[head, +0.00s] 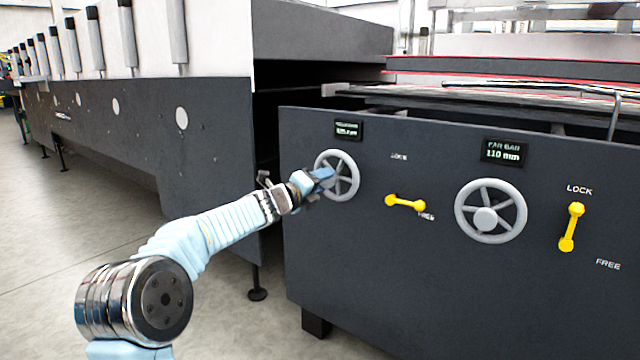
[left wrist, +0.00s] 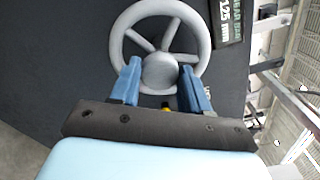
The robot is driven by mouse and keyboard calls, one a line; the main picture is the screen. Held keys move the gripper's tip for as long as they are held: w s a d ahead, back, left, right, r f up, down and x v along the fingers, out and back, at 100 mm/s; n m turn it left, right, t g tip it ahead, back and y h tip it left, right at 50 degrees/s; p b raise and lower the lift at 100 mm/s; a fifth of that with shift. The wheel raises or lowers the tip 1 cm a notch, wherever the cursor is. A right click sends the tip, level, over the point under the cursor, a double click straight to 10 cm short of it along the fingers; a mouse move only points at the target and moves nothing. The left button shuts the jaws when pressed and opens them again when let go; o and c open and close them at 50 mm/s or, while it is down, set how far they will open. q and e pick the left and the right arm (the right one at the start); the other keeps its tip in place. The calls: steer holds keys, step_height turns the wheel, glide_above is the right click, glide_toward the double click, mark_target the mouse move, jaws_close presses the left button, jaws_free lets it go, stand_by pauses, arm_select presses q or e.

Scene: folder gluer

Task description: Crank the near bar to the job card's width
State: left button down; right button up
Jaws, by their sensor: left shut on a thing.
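The near bar's grey handwheel (head: 350,163) is the left of two on the dark machine panel. It also shows in the left wrist view (left wrist: 200,27). My left gripper (head: 325,178) has its blue fingers on either side of the wheel's hub and is shut on it. The near bar display (head: 348,130) above the wheel is small in the head view; in the left wrist view the display (left wrist: 229,20) seems to read 125 mm. The near yellow lever (head: 405,202) lies almost level, its right end by FREE. My right gripper and the job card are not in view.
To the right are the far bar's handwheel (head: 490,211), its display (head: 504,151) reading 110 mm, and its yellow lever (head: 571,227), upright with its top at LOCK. A long dark machine (head: 150,130) runs back on the left. The floor (head: 60,230) before it is clear.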

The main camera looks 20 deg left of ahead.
arm_select(q)
steer(key=shift+f, duration=0.1)
steer(key=c, duration=0.5)
jaws_free()
steer(key=shift+c, duration=0.2)
steer(key=b+v, duration=0.1)
steer(key=v, duration=1.2)
steer(key=shift+s, duration=0.4)
